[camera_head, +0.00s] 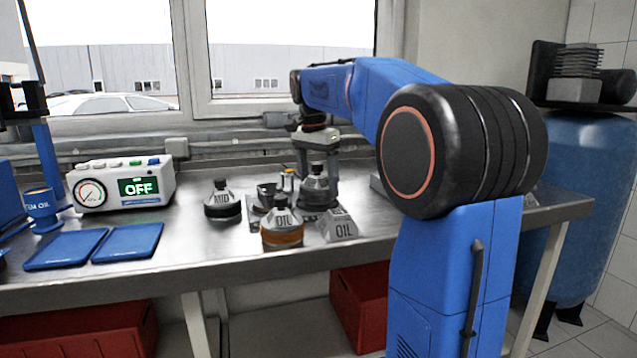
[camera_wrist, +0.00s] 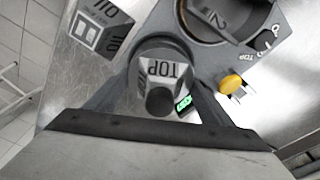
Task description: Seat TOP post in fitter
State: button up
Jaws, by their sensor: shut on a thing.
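The TOP post (camera_wrist: 160,70) is a grey cone-like piece with a dark round knob, marked TOP. My gripper (camera_wrist: 162,92) is shut on it, with one finger on each side. In the head view my gripper (camera_head: 320,200) holds the post (camera_head: 316,178) upright over the bench. The fitter (camera_head: 262,203) is partly hidden in the head view. I cannot tell whether the post touches it.
A MID post (camera_head: 222,198) and an OIL post (camera_head: 282,230) stand close by on the left and front. A grey OIL block (camera_head: 340,226) stands at front right. A gauge box (camera_head: 125,186) reads OFF, and blue trays (camera_head: 128,243) lie at left.

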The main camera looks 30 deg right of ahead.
aim_at(319, 164)
jog(key=shift+f, duration=0.55)
dwell(1.0)
dwell(0.4)
jog(key=o, duration=1.4)
jog(key=shift+o, duration=0.4)
jog(key=shift+r, duration=3.1)
jog(key=shift+d, duration=0.1)
